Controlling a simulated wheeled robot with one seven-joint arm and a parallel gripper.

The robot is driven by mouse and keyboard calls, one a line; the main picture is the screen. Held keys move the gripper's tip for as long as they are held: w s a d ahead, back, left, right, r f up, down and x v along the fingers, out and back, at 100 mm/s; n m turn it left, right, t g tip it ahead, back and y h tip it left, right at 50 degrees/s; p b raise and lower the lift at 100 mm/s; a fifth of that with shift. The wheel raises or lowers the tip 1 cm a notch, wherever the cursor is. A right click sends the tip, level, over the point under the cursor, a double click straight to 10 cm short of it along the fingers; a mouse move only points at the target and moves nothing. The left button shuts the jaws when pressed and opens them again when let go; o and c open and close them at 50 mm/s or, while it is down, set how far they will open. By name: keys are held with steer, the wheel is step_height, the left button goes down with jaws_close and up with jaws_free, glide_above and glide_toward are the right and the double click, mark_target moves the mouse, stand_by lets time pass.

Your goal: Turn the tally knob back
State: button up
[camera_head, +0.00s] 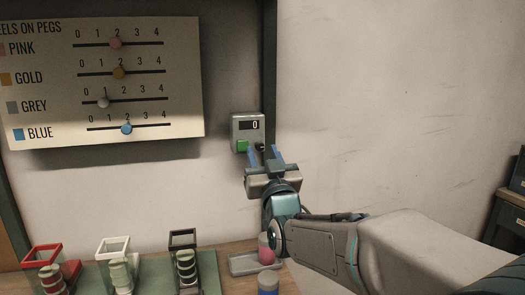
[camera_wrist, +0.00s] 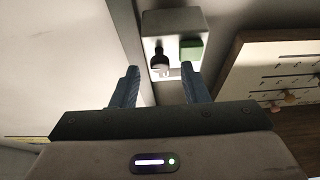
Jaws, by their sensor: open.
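The tally counter (camera_head: 248,132) is a small grey box on the wall with a dark display reading 0, a green button (camera_head: 242,146) and a black knob (camera_head: 261,146). In the wrist view the counter (camera_wrist: 193,22) appears upside down, with the black knob (camera_wrist: 160,60) and green button (camera_wrist: 191,50) side by side. My gripper (camera_head: 266,157) is open just in front of the counter's lower edge. In the wrist view its blue fingers (camera_wrist: 161,78) stand apart, with the knob between their lines and a little beyond the tips. The gap to the knob is hard to judge.
A board (camera_head: 152,62) with sliders for pink, gold, grey and blue hangs left of the counter. A dark post (camera_head: 269,60) runs beside the counter. Bare wall lies right.

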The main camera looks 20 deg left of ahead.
steer(key=shift+w+a+r, duration=0.25)
steer(key=shift+w+a, duration=0.1)
steer(key=shift+w, duration=0.15)
jaws_close()
